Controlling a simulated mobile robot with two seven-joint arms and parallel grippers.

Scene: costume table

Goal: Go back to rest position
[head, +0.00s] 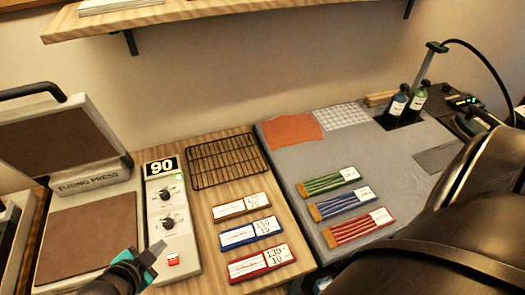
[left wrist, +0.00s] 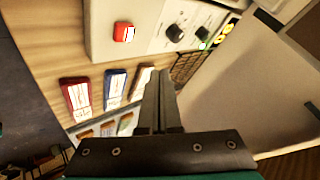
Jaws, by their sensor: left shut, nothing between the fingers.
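My left gripper (head: 150,254) is at the bottom left of the head view, over the front of the fusing press's control panel. In the left wrist view my left gripper (left wrist: 168,80) has its fingers together with nothing between them. The fusing press (head: 88,182) stands open at the left, its upper plate raised. Its control panel (head: 170,215) has a display reading 90, two knobs and a red switch (head: 173,260). The red switch also shows in the left wrist view (left wrist: 123,32). A large dark arm part of mine fills the right of the head view; my right gripper is not seen.
Brown, blue and red labelled cards (head: 250,232) lie beside the panel, below a black wire rack (head: 226,160). The grey mat (head: 285,160) holds an orange cloth, a white grid sheet and striped bundles (head: 330,180). Bottles (head: 397,103) stand behind. A wooden shelf (head: 200,14) hangs above.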

